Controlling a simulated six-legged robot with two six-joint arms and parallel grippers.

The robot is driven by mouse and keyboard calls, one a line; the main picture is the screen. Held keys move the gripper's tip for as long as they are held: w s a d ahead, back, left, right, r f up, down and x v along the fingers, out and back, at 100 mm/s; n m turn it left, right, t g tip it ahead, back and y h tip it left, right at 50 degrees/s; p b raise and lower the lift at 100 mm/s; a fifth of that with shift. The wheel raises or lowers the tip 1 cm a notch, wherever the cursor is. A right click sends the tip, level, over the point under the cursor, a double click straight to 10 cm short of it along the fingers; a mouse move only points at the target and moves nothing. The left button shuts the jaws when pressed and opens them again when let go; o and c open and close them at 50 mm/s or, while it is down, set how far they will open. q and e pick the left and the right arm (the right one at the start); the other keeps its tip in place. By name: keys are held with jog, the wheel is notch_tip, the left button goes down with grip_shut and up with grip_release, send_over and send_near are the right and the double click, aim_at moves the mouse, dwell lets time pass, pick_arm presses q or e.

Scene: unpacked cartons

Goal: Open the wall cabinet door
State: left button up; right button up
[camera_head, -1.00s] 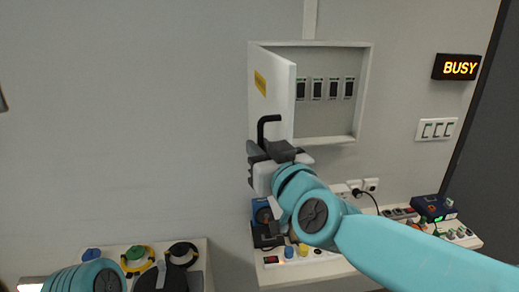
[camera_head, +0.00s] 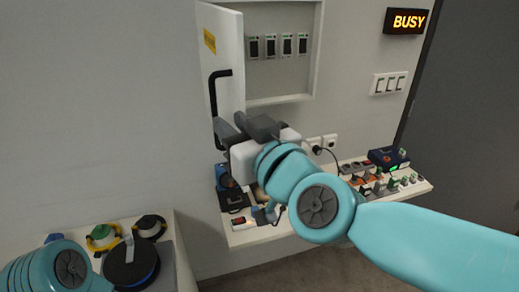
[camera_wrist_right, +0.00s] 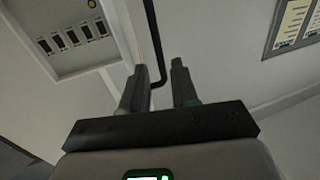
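The white wall cabinet (camera_head: 318,50) stands open, with a row of breakers inside. Its door (camera_head: 229,50), with a yellow label, stands out from the left side of the frame. A black bar handle (camera_head: 213,95) is on the door and also shows in the right wrist view (camera_wrist_right: 150,30). My right gripper (camera_head: 243,124) is by the handle's lower part. In the wrist view its two fingers (camera_wrist_right: 162,85) are apart, with the handle's lower end appearing between or just beyond them; I cannot tell if they touch it. My left gripper is not visible, only my left arm at lower left.
Below the cabinet, a shelf (camera_head: 265,236) holds switches, plugs and a blue device (camera_head: 388,157). A second surface at lower left holds tape rolls (camera_head: 103,236). A BUSY sign (camera_head: 405,21) and a switch plate (camera_head: 388,83) are on the wall at right.

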jog(key=v, duration=0.8)
jog(key=shift+p, duration=0.45)
